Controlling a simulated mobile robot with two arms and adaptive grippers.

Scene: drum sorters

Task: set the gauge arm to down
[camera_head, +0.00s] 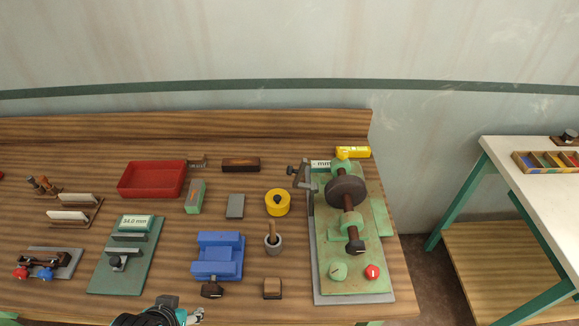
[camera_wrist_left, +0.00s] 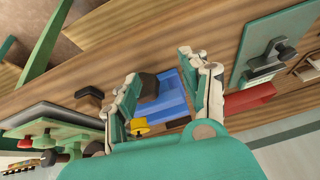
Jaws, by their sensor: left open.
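A green machine on a grey base plate (camera_head: 318,285) stands at the right end of the bench, with a dark wheel (camera_head: 346,190) on a shaft. A dark grey arm (camera_head: 300,178) stands at its back left, beside a partly hidden label ending in "mm" (camera_head: 321,163); it looks like the gauge arm, and its exact setting is hard to tell. Red (camera_head: 373,272) and green (camera_head: 339,271) knobs sit at the machine's front. My left gripper (camera_wrist_left: 160,70) is open and empty over the bench; its wrist shows at the bottom of the head view. My right gripper is not in view.
A blue vise (camera_head: 218,256) with a dark knob (camera_head: 211,290) is near my left gripper. A red tray (camera_head: 152,179) is further back.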

